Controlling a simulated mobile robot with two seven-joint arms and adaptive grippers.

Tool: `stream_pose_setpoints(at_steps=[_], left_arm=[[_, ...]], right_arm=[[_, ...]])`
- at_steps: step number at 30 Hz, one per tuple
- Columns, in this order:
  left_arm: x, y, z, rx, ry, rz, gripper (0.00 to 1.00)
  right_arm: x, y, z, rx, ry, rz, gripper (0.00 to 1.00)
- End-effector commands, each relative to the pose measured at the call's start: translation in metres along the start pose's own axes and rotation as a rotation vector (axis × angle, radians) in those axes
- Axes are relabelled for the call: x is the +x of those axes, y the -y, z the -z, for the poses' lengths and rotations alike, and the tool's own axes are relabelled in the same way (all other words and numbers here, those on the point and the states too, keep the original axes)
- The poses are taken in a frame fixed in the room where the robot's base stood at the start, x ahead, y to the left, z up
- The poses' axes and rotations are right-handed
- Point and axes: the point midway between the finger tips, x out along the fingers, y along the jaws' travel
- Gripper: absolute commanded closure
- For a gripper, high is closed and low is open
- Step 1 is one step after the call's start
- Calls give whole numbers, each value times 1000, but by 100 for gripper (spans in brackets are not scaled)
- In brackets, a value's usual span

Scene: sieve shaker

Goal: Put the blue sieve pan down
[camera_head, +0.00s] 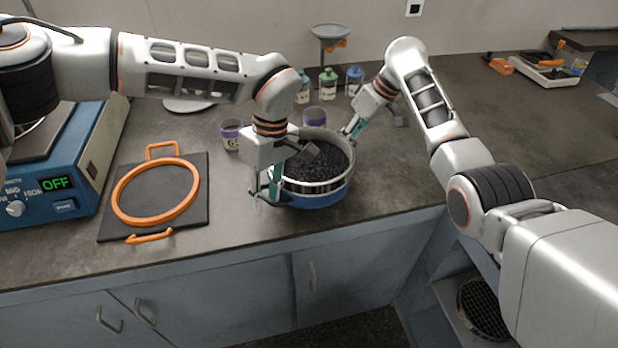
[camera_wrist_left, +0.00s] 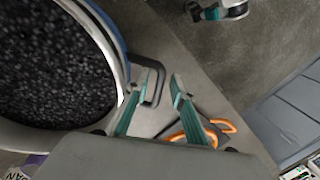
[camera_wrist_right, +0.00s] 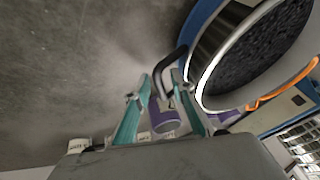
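The blue sieve pan (camera_head: 318,199) has a silver upper ring and is filled with dark granules. It appears upright near the counter's front edge. I cannot tell for sure whether its underside touches the counter. My left gripper (camera_head: 264,194) is at the pan's left side. In the left wrist view its fingers (camera_wrist_left: 157,80) stand apart, with the pan's dark loop handle (camera_wrist_left: 162,74) between them. My right gripper (camera_head: 349,133) is at the pan's far right side. In the right wrist view its fingers (camera_wrist_right: 160,80) are apart around the other handle (camera_wrist_right: 180,52).
A black plate with an orange ring clamp (camera_head: 116,205) lies left of the pan, beside the blue shaker base (camera_head: 75,188) reading OFF. Purple-banded cups (camera_head: 231,134) and several bottles (camera_head: 328,84) stand behind the pan. Counter space (camera_head: 420,165) is free on the right.

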Motion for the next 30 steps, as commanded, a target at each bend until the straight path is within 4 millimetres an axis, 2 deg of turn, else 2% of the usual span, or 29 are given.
stream_pose_setpoints(at_steps=[5, 12, 18, 26, 30], left_arm=[[-22, -1, 0, -1, -2, -4, 76], [-71, 0, 0, -1, -3, -4, 76], [-104, 0, 0, -2, -2, -3, 76], [-119, 0, 0, 0, -1, -2, 76], [-120, 0, 0, 0, -1, -2, 76]], right_arm=[[0, 0, 0, 0, 0, 0, 76], [0, 0, 0, 0, 0, 0, 76], [0, 0, 0, 0, 0, 0, 76], [-4, 0, 0, -1, -1, 0, 76], [-20, 0, 1, -2, -2, -1, 76]])
